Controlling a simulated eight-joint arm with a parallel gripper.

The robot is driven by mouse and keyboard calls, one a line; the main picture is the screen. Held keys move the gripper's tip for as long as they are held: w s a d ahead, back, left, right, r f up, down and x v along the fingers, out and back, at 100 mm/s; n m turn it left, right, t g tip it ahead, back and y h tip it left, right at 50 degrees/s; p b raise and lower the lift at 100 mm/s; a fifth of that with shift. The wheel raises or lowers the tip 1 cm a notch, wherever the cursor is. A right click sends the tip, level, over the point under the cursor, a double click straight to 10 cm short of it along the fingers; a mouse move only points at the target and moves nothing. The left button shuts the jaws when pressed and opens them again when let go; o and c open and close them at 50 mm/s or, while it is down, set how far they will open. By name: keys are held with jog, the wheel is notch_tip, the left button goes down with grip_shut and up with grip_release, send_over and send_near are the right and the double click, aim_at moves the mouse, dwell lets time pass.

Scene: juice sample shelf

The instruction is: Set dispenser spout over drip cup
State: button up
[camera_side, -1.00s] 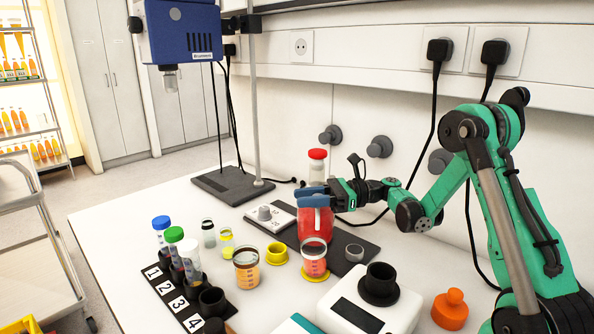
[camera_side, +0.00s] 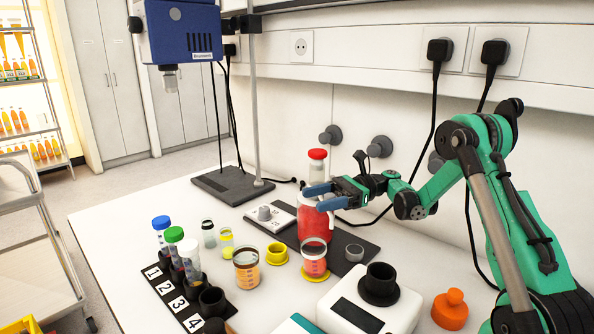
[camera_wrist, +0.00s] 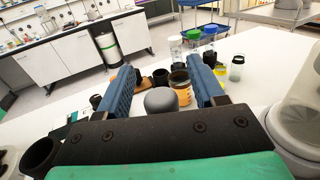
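The dispenser appears to be the clear jug of red liquid (camera_side: 315,226) standing on a dark mat; its spout is not clearly visible. A beaker of red liquid (camera_side: 314,258) on a yellow ring stands just in front of it. I cannot tell which is the drip cup. My gripper (camera_side: 324,197) is at the jug's top, its blue fingers spread. In the wrist view, the open fingers (camera_wrist: 163,88) stand either side of a rounded grey knob (camera_wrist: 162,101), with gaps visible beside it.
A red-capped bottle (camera_side: 317,166) stands close behind the jug. A beaker of orange liquid (camera_side: 246,268) and a yellow cup (camera_side: 277,253) are to the left. A numbered tube rack (camera_side: 180,299) and a white device (camera_side: 370,311) stand nearer the front.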

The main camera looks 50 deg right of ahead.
jog(key=shift+d, duration=0.1)
jog(key=shift+s+d, duration=0.1)
jog(key=shift+d, duration=0.15)
jog(key=r, duration=0.2)
jog(key=d+r, duration=0.1)
jog(key=r, duration=0.1)
jog(key=s+d+r, duration=0.1)
jog(key=r, duration=0.2)
